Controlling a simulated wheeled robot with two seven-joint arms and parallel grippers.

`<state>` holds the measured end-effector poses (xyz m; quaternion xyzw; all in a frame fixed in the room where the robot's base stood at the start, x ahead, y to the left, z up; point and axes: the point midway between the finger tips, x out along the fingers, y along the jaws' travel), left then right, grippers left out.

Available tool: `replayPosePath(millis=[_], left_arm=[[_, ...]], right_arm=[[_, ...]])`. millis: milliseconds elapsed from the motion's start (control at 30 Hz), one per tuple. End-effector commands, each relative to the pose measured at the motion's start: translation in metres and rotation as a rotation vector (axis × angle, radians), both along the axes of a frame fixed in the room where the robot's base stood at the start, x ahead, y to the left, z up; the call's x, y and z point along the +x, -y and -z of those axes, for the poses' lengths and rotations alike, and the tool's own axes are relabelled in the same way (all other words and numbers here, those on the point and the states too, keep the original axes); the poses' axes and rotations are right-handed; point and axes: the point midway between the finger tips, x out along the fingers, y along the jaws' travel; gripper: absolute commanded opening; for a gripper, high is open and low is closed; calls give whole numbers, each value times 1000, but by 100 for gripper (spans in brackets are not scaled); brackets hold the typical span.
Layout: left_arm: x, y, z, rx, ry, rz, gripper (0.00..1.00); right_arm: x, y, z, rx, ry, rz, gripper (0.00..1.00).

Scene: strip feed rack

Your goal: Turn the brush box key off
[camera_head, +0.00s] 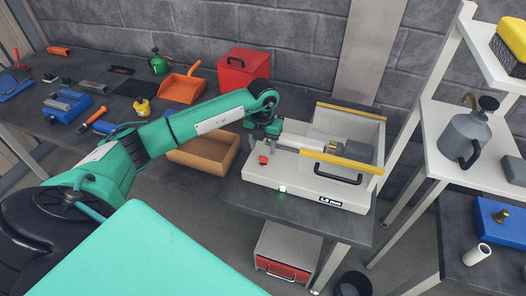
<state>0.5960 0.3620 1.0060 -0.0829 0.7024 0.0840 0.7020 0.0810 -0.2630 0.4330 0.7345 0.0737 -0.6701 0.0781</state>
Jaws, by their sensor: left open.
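The brush box (312,190) is a white machine with yellow edges at the right end of the grey workbench. A small red part (263,160) stands on its left top surface; it may be the key, but its shape and turn are too small to tell. My left gripper (266,133) is open, pointing down above the box's left end, a little behind the red part. I cannot tell whether it touches anything. My right gripper is not in view.
An open cardboard box (205,152) stands left of the brush box, under my left arm. A red toolbox (243,68) and an orange dustpan (181,88) lie behind. A white shelf rack (445,140) rises close on the right. A drawer unit (286,250) stands below the bench.

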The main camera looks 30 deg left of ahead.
Motion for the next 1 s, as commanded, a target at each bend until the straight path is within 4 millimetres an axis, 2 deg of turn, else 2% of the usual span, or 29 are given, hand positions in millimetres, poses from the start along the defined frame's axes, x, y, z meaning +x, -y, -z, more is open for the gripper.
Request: replayPosePath(millis=[100,300,667,767,900,1000], left_arm=[[-1,1,21,-1,-5,1,51],[0,1,45,-1,-2,1,51],[0,1,52,-2,0,2,51],[0,1,52,-2,0,2,35],[0,1,51,-2,0,1,8],[0,1,51,-2,0,2,6]], right_arm=[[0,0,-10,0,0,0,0],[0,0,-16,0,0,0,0],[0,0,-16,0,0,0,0],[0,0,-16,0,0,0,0],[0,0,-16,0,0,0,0],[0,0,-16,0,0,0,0]])
